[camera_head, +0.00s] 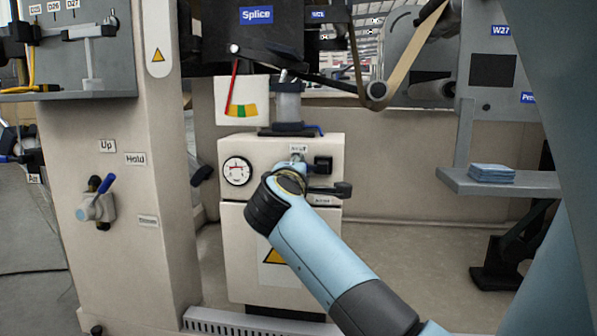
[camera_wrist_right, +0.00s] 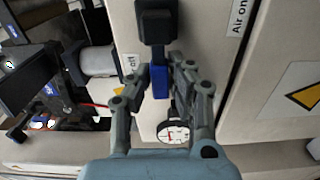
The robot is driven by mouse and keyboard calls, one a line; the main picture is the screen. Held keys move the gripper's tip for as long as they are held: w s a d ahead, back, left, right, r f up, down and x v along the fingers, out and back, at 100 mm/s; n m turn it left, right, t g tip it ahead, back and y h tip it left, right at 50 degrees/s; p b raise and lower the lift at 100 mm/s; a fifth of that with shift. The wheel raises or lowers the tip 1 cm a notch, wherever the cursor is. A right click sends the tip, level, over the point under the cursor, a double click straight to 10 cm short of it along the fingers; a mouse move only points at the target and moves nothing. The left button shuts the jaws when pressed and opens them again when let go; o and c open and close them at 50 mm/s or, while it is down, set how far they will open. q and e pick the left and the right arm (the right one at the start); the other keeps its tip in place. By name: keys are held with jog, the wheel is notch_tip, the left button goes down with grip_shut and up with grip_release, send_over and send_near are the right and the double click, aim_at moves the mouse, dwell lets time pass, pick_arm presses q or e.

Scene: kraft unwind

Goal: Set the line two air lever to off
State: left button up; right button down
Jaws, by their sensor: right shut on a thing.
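The line two air lever has a black hub (camera_head: 323,163) on the front of the cream cabinet. The hub also shows in the right wrist view (camera_wrist_right: 155,22). Its blue handle (camera_wrist_right: 160,80) points from the hub toward the gauge side, which is left in the head view. My right gripper (camera_wrist_right: 164,72) is shut on the blue handle, one finger on each side. In the head view my right wrist hides most of the handle. A partly covered label ending in "off" (camera_wrist_right: 130,65) is beside one finger. The "Air on" label (camera_wrist_right: 238,18) is on the other side.
A round gauge (camera_head: 237,170) is left of the lever. A post with a blue-handled lever (camera_head: 98,200) and "Up" and "Hold" labels stands at left. A grey shelf (camera_head: 540,184) holds blue pads (camera_head: 491,173) at right. A roller with a kraft web (camera_head: 377,91) hangs above.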

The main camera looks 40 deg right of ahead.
jog(key=c, duration=1.2)
grip_release()
jog(key=shift+c, duration=0.2)
jog(key=v, duration=0.7)
jog(key=shift+s+a, duration=0.15)
jog(key=shift+s, duration=0.1)
